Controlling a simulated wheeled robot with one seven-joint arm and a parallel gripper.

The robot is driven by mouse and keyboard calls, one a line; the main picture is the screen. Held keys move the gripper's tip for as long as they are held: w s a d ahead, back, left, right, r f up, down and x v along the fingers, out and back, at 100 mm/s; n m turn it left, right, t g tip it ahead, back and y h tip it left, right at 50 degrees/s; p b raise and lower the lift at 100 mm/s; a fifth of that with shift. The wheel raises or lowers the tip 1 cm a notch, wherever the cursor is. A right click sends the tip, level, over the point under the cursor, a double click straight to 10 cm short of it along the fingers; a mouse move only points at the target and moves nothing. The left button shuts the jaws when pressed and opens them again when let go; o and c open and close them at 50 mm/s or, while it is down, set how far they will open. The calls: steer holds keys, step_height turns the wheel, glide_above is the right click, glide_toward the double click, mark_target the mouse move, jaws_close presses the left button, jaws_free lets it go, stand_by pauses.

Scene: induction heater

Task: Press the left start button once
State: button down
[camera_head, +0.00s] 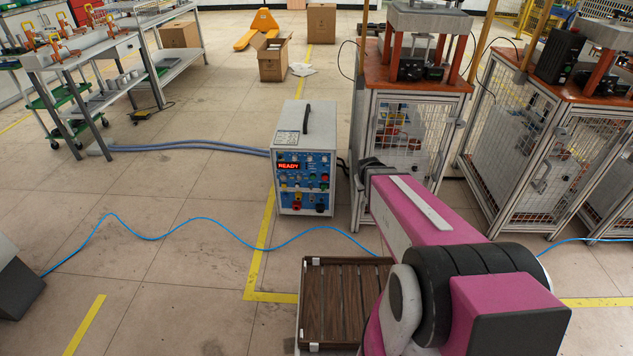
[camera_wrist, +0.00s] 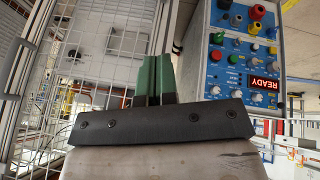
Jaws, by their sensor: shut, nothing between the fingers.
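The induction heater (camera_head: 303,165) is a grey box with a black top handle, standing on the floor. Its blue front panel (camera_head: 304,186) carries a red lit display (camera_head: 288,166) reading READY, with several small coloured buttons and knobs. In the wrist view the heater's panel (camera_wrist: 243,45) is at the right, turned over, with its READY display (camera_wrist: 264,83) low on it. I cannot tell which button is the left start button. My gripper (camera_wrist: 155,60) shows two green fingers shut together, empty, left of the panel and apart from it in the picture. My arm hides it in the head view.
A caged workstation (camera_head: 412,125) with an orange top stands just right of the heater, and its mesh lies behind my fingers in the wrist view. A slatted wooden crate (camera_head: 333,300) is in front. A blue cable (camera_head: 205,238) crosses the floor. Floor at the left is mostly clear.

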steer(key=w+a+f+n+t+y, duration=0.1)
steer(key=w+a+f+n+t, duration=0.3)
steer(key=w, duration=0.5)
steer(key=n+t+y, duration=0.4)
steer(key=n+y, duration=0.3)
glide_toward(313, 177)
steer(key=s+d+r, duration=0.2)
steer(key=s+a+f+n+g+y, duration=0.1)
steer(key=s+a+f+n+y, duration=0.1)
steer(key=a+f+n+y, duration=0.2)
steer(key=a+y, duration=0.1)
steer(key=a, duration=0.1)
steer(key=shift+s+a+f+n+y, duration=0.2)
steer(key=shift+a+f+n+y, duration=0.1)
steer(key=shift+f+n, duration=0.1)
steer(key=shift+w, duration=0.1)
steer(key=w, duration=0.8)
steer(key=shift+w+d, duration=0.2)
steer(key=shift+w, duration=0.15)
steer(key=shift+w, duration=0.1)
steer(key=shift+w, duration=0.3)
